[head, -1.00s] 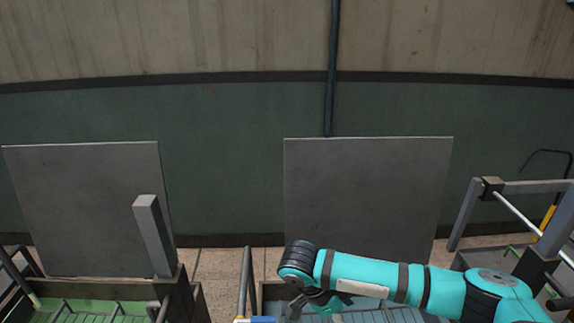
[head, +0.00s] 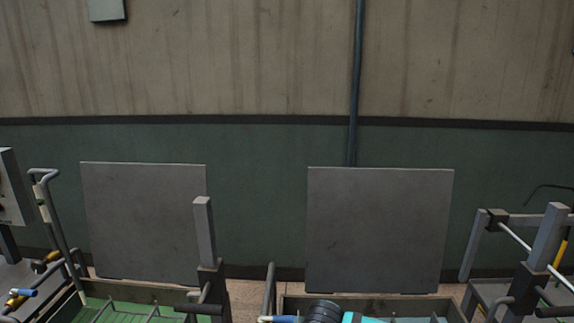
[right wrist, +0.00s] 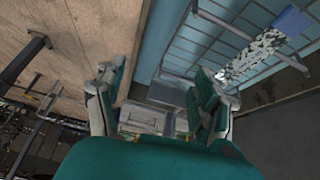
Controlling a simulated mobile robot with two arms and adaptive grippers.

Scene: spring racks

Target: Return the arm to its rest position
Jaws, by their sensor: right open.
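My right arm (head: 358,319), teal with black joints, shows only as a small piece at the bottom edge of the head view, in front of the blue rack bin. Its gripper is hidden there. In the right wrist view my right gripper (right wrist: 155,105) has its two teal fingers spread apart, with nothing between them. My left gripper is in no view.
A blue-floored bin (head: 450,307) stands at bottom centre, and a green-floored bin (head: 135,292) at left. Two grey panels (head: 145,225) (head: 380,230) stand behind them. Posts and rails (head: 545,245) rise at right. The wrist view shows a wire rack (right wrist: 225,35) and a patterned item (right wrist: 262,47).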

